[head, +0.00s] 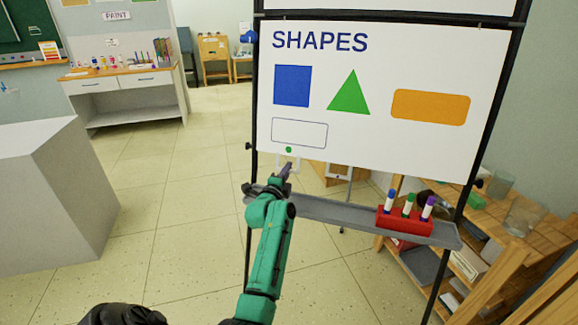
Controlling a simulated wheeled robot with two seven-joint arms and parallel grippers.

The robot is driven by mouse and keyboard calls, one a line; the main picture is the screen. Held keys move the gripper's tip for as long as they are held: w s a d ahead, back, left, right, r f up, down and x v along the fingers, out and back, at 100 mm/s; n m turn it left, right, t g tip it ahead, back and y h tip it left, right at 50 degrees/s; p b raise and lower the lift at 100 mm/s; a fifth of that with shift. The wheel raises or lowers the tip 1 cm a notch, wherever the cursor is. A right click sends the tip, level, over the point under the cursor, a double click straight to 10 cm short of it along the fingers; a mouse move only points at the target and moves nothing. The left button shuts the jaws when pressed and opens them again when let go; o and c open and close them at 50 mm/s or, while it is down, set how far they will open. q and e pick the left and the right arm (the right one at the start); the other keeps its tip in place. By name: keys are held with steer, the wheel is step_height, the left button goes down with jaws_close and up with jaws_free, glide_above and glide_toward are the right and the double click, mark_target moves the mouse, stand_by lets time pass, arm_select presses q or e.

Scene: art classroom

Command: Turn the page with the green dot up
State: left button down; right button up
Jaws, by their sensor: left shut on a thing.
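The white page (420,60) headed SHAPES hangs on a black-framed easel stand. It shows a blue square, a green triangle, an orange rectangle and an empty outlined box. The green dot (289,150) is near its lower left edge, under the outlined box. My left gripper (286,168) is at the page's lower edge, just below the dot, and is shut on the page there; its fingertips are small and hard to make out. The page hangs down nearly flat. My right gripper is not in view.
A grey ledge (345,214) runs below the page, holding a red marker holder (404,222) with several markers at its right. A wooden shelf (485,215) stands behind at right. A grey block (45,190) stands at left. The floor between is clear.

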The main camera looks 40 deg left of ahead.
arm_select(q)
steer(key=s+d+r+p, duration=0.2)
steer(key=s+p, duration=0.3)
steer(key=s, duration=0.1)
steer(key=shift+s+d+r+p, duration=0.25)
steer(key=shift+s+r+p, duration=0.05)
steer(key=shift+s+p, duration=0.1)
steer(key=s+d+r+p, duration=0.2)
steer(key=s+r+p, duration=0.3)
steer(key=s+p, duration=0.2)
steer(key=shift+s+d+p, duration=0.3)
steer(key=shift+d+p, duration=0.1)
steer(key=shift+p, duration=0.4)
